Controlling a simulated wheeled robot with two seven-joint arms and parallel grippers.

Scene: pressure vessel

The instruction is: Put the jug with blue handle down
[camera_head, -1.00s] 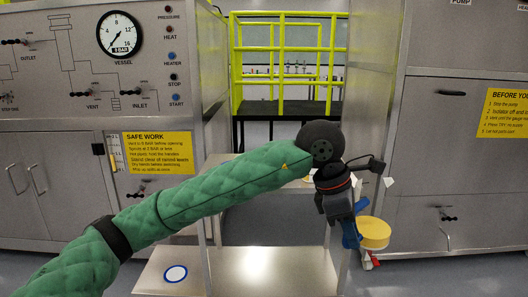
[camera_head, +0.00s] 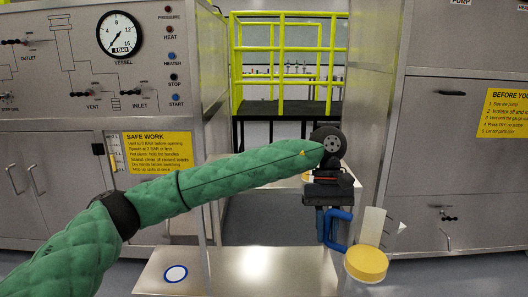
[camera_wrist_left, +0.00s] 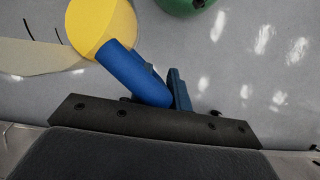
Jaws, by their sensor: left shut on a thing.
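My left gripper (camera_head: 326,222) is shut on the blue handle (camera_head: 340,228) of the jug, at the right of the head view. The jug shows a round yellow part (camera_head: 367,263) and pale, see-through pieces with dark marks. My right gripper is not in view.
A low steel bench top (camera_head: 265,270) lies left of the jug, mostly bare. A white round marker with a blue ring (camera_head: 175,273) is at its left. Steel cabinets stand on both sides, and a yellow railing (camera_head: 285,65) is behind.

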